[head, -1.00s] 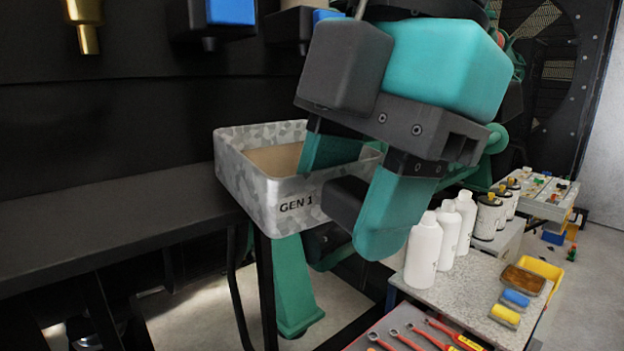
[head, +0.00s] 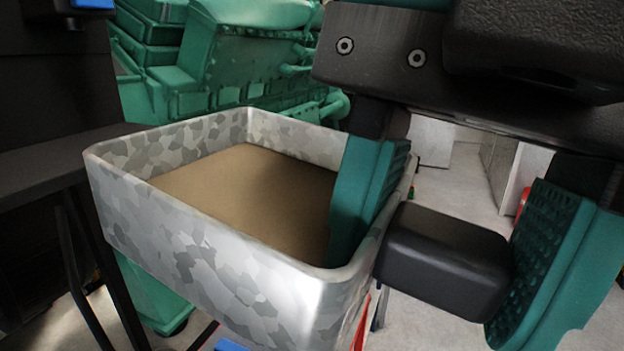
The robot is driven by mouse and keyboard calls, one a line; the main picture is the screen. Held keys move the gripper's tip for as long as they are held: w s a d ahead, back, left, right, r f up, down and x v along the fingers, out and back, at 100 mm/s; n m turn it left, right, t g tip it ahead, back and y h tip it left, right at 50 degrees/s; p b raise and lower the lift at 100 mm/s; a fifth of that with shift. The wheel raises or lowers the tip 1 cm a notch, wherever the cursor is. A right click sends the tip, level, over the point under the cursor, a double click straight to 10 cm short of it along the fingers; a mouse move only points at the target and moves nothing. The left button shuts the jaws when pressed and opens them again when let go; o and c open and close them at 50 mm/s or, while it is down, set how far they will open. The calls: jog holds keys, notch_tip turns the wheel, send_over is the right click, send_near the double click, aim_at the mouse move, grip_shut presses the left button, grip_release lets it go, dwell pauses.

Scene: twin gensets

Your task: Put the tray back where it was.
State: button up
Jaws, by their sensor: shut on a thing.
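The tray (head: 190,250) is a grey metal box with a mottled galvanised pattern, rounded corners and a bare brown floor. My gripper (head: 425,268) is shut on the tray at this handle: one green finger is inside the wall, the other at the handle's outer end. The tray's underside is hidden, and floor shows below and around it.
A dark shelf edge (head: 60,165) is at the left, close to the tray's left corner. A green genset (head: 240,65) stands behind the tray. Pale floor (head: 460,190) is open at the back right. Something blue and red shows partly below the tray.

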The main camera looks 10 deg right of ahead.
jog(key=w+a+f+m+t+b, duration=0.1)
jog(key=w+a+f+m+b, duration=0.15)
jog(key=w+f+m, duration=0.35)
jog(key=w+a+f+m+t+b, duration=0.1)
jog(key=w+a+f+m+t, duration=0.2)
jog(key=w+f, duration=0.45)
jog(key=w+d+f+m+h+b, duration=0.1)
jog(key=w+f+m, duration=0.3)
jog(key=f, duration=0.3)
jog(key=w+d+f+m+b, duration=0.1)
jog(key=w+f+m, duration=0.25)
jog(key=f, duration=0.25)
jog(key=w+d+f+m+h+b, duration=0.2)
jog(key=w+d+f+m, duration=0.25)
jog(key=d+f, duration=0.55)
jog(key=w+d+f+m+h+b, duration=0.15)
jog(key=w+d+f+m, duration=0.45)
jog(key=f, duration=0.8)
jog(key=s+d+f+m+b, duration=0.1)
jog(key=s+d+f, duration=0.3)
jog(key=d+f, duration=0.4)
jog(key=d+m, duration=0.1)
jog(key=d, duration=0.1)
jog(key=shift+d, duration=0.3)
jog(key=shift+s+r, duration=0.1)
